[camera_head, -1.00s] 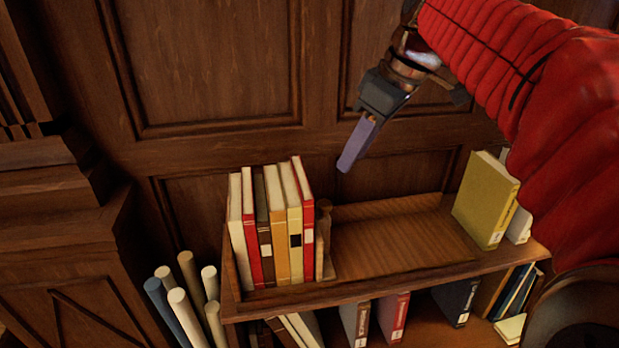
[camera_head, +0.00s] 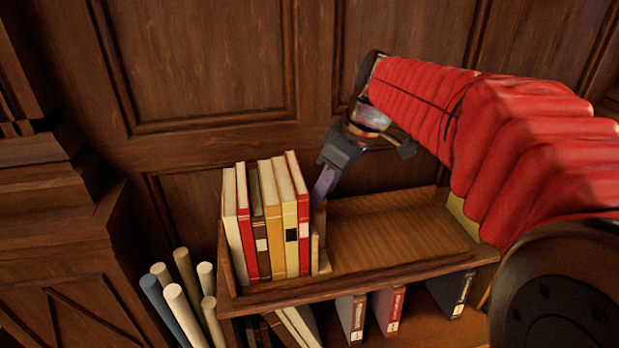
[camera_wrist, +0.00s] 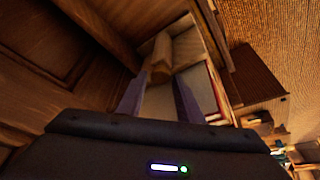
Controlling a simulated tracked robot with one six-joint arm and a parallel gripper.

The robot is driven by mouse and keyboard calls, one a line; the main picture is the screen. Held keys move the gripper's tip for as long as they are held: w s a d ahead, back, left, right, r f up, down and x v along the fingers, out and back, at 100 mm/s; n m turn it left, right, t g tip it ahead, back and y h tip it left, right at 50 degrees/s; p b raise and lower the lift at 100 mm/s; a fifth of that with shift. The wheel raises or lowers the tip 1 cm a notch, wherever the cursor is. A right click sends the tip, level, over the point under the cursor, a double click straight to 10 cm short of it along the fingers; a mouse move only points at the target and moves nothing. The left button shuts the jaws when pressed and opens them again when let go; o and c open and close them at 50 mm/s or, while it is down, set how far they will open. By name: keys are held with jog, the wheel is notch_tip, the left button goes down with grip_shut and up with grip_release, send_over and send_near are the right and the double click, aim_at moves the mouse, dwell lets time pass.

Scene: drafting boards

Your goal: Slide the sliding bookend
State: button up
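The sliding bookend (camera_head: 317,252) is a small upright wooden piece on the top shelf, against the right side of a row of books (camera_head: 268,225). Part of it is hidden behind my gripper (camera_head: 322,190), whose purple fingers point down at its upper end. In the wrist view, the fingers of my gripper (camera_wrist: 158,88) stand apart, with a wooden part of the bookend (camera_wrist: 160,55) just beyond and between their tips. Whether they touch it I cannot tell.
The top shelf (camera_head: 390,235) is bare to the right of the bookend. A panelled wall is behind.

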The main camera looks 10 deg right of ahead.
jog(key=shift+x, duration=0.75)
jog(key=shift+c, duration=0.2)
grip_shut()
